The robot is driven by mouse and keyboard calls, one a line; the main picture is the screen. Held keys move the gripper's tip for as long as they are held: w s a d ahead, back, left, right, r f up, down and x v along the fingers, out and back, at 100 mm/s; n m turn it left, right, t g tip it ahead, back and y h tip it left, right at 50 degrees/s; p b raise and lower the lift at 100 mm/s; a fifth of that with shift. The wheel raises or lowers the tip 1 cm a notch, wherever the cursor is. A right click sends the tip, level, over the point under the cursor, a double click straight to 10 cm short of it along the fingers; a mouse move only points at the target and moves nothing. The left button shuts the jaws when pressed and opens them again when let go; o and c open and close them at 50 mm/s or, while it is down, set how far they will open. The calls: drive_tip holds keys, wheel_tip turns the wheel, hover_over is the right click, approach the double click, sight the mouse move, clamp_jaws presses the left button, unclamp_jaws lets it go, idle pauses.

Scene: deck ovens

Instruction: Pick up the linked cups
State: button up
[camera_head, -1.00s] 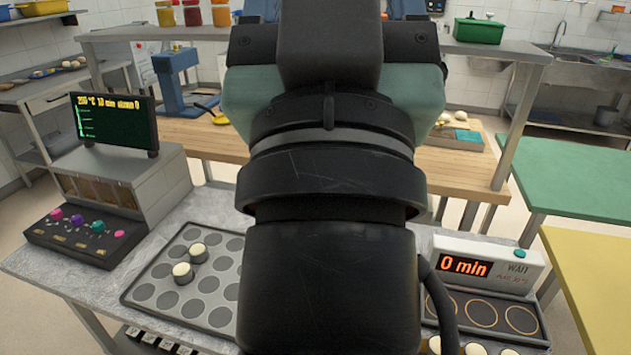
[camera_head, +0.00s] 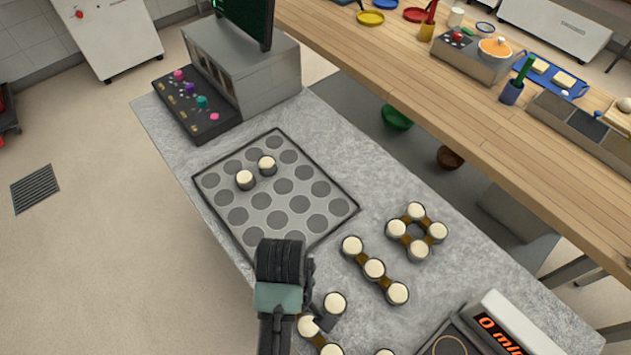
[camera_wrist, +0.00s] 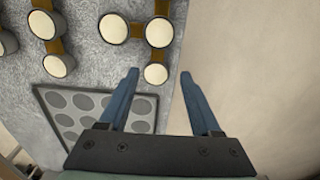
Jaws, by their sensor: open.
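Linked cups with cream tops and brown links lie in groups on the grey counter. In the head view, a ring (camera_head: 417,230) and a row of three (camera_head: 374,268) lie right of the well tray. Another group (camera_head: 335,303) lies beside my arm, partly hidden by it. In the wrist view, a bent group (camera_wrist: 113,28) has its lowest cup in line with the gap of my gripper (camera_wrist: 159,74). My gripper is open and empty, its blue fingers pointing at that group. I cannot tell the height between them.
A tray with round wells (camera_head: 238,218) holds two single cups (camera_head: 245,180). A control box (camera_head: 265,75) stands at the back left. A timer unit (camera_head: 497,325) stands at the lower right. The wooden bench (camera_head: 440,85) is behind a gap.

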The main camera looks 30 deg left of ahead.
wheel_tip(320, 180, down, 4)
drive_tip(key=shift+s+r, duration=0.1)
drive_tip(key=shift+w+d+f+p, duration=0.1)
drive_tip(key=shift+w+f+p, duration=0.1)
drive_tip(key=shift+f, duration=1.2)
drive_tip(key=shift+w+d+f+p, duration=0.1)
drive_tip(key=shift+f+p, duration=0.05)
drive_tip(key=shift+f, duration=1.25)
drive_tip(key=shift+s, duration=0.1)
clamp_jaws()
